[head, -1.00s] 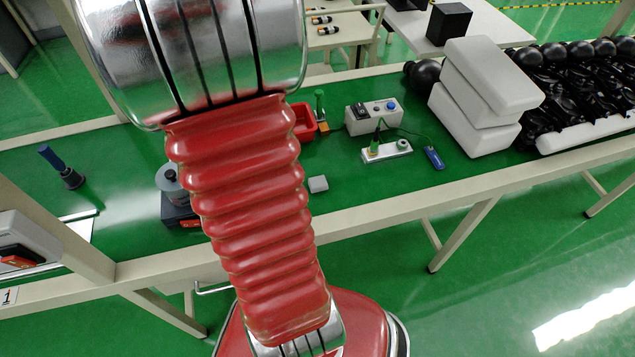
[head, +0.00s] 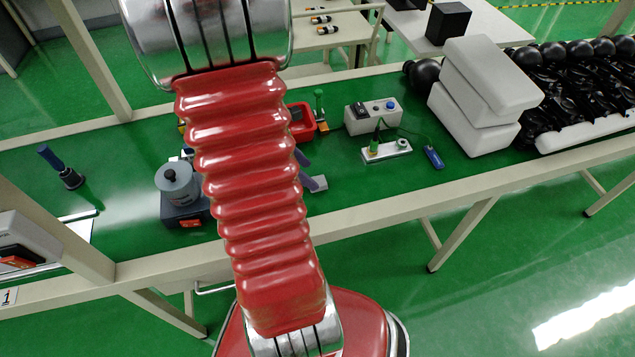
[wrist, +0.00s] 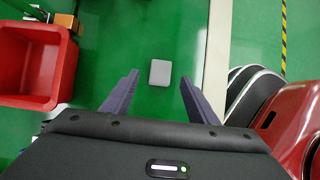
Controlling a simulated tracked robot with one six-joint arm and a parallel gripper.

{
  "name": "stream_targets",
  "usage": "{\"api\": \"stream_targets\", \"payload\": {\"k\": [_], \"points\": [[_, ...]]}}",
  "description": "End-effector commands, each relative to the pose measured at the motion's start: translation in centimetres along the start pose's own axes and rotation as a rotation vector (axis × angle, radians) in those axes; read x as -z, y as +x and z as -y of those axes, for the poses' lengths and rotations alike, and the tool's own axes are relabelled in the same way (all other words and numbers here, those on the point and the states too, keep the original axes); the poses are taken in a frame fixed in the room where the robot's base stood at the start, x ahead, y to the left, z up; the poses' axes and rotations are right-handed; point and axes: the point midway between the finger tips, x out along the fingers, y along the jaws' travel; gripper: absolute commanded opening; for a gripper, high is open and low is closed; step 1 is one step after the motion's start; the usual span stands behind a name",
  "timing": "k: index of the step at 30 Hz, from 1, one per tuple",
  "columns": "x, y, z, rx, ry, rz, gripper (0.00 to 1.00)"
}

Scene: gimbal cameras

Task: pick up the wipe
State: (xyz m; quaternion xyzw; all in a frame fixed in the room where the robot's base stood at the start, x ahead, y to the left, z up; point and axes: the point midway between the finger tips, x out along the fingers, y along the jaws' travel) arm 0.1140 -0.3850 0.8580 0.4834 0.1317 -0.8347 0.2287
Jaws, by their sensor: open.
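The wipe (wrist: 160,73) is a small light grey square lying flat on the green table top. In the wrist view it shows ahead of my gripper (wrist: 159,78), centred between the two purple fingertips. The fingers are spread apart with nothing held between them. In the head view the wipe (head: 320,184) shows just right of my red arm, beside a purple finger. Most of my gripper is hidden behind the arm there. The height of the fingers above the table is hard to tell.
A red bin (wrist: 32,65) stands left of the wipe in the wrist view. A grey round device (head: 178,186) sits left of my arm in the head view. A switch box (head: 373,116) and white blocks (head: 480,95) stand farther right. The table's pale edge (wrist: 218,60) lies close by.

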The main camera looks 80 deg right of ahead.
Motion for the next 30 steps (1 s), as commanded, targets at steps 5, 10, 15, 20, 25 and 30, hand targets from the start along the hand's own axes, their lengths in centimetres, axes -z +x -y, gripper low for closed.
{"api": "stream_targets", "payload": {"k": [5,10,15,20,25,30], "points": [[0.1,2.1,0.1,0.005,-0.001,-0.001,0.53],[0.1,4.0,0.1,0.004,-0.002,0.000,0.53],[0.1,4.7,0.1,0.002,-0.001,-0.001,0.53],[0.1,4.6,0.1,0.001,-0.001,-0.001,0.53],[0.2,4.6,0.1,0.001,-0.001,0.000,0.53],[0.2,4.6,0.1,0.001,-0.001,0.000,0.53]]}}
